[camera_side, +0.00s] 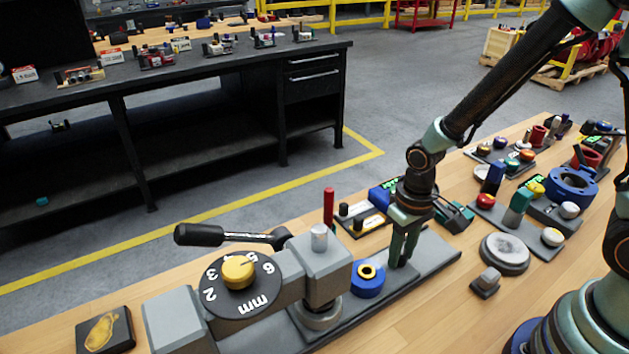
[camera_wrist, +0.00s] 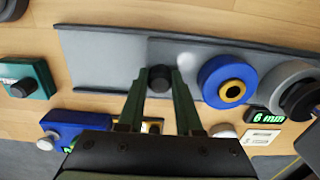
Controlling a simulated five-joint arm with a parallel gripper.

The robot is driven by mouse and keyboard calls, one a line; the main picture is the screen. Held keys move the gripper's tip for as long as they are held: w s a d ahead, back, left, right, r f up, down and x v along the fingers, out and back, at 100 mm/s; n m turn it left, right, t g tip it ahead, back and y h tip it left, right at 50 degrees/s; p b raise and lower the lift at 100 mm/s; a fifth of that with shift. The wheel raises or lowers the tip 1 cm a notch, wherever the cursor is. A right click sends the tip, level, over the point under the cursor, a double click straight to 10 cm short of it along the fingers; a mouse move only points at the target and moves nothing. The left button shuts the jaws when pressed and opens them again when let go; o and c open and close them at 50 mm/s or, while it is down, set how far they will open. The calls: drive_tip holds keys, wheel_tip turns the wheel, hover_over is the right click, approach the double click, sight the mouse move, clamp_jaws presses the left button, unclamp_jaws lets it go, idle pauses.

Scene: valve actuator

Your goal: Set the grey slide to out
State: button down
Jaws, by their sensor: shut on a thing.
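The grey slide (camera_wrist: 185,55) lies flat in a grey track (camera_wrist: 103,65) in the wrist view. A dark round knob (camera_wrist: 160,79) stands near the slide's left end. My gripper (camera_wrist: 160,82) reaches down with its two green fingers shut on this knob. In the side view my gripper (camera_side: 402,262) points down over the track (camera_side: 437,259), and the fingers hide the knob. A blue ring (camera_side: 368,285) with a yellow centre sits beside the fingers and also shows in the wrist view (camera_wrist: 212,84). The slide's right end is not clear.
A grey body with a dial (camera_side: 265,295), a yellow knob (camera_side: 238,271) and a black-handled lever (camera_side: 200,235) stands left of the ring. A round grey pad (camera_side: 504,253) and a small grey block (camera_side: 486,281) lie to the right. Several small devices crowd the bench behind.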

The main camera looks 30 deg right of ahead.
drive_tip(key=shift+d, duration=0.1)
drive_tip(key=d, duration=1)
drive_tip(key=shift+d, duration=0.2)
drive_tip(key=c, duration=0.6)
unclamp_jaws()
drive_tip(key=shift+r, duration=0.1)
wheel_tip(320, 180, up, 12)
